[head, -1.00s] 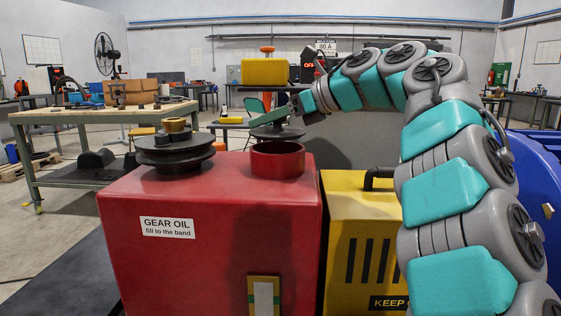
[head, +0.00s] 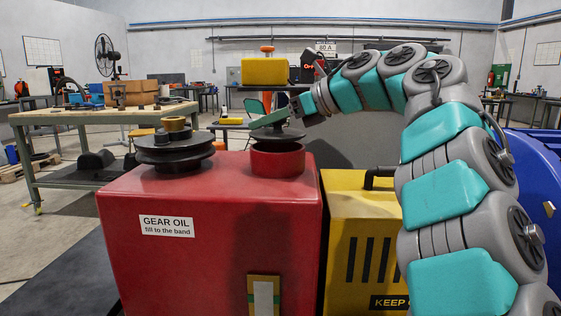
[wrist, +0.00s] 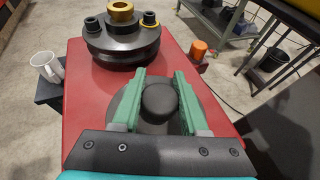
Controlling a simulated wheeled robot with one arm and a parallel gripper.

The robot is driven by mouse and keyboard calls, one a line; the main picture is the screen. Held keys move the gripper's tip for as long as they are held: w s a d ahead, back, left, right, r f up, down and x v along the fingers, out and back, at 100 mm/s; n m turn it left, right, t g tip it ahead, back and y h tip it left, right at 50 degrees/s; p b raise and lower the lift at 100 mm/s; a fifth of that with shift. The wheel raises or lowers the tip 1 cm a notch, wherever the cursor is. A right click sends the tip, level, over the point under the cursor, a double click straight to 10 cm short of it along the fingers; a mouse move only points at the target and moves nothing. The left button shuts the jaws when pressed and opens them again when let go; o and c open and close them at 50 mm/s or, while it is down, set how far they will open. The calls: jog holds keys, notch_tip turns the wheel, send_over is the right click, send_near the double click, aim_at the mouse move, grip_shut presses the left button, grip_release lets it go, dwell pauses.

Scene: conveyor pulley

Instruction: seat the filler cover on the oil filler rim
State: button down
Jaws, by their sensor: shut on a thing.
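The filler cover (head: 278,136) is a dark round disc with a knob on top. My gripper (head: 270,119) is shut on the cover's knob. In the wrist view the knob sits between the green fingers of my gripper (wrist: 160,92), and the dark cover (wrist: 122,105) spreads out below them. The oil filler rim (head: 278,163) is a short red ring on top of the red gear oil box. The cover is over the rim and looks about level, very close to its top edge. I cannot tell whether they touch. In the wrist view the cover hides the rim.
A black pulley (head: 175,150) with a brass hub stands on the red box (head: 205,225), left of the rim. A yellow unit (head: 360,240) with a black handle stands right of the box. A workbench (head: 100,117) is at the back left.

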aim_at(299, 134)
jog(key=shift+f+b, duration=1.2)
jog(key=shift+b, duration=0.15)
dwell(1.7)
jog(key=shift+c, duration=1.8)
grip_release()
jog(key=v, duration=0.8)
jog(key=shift+f, duration=0.1)
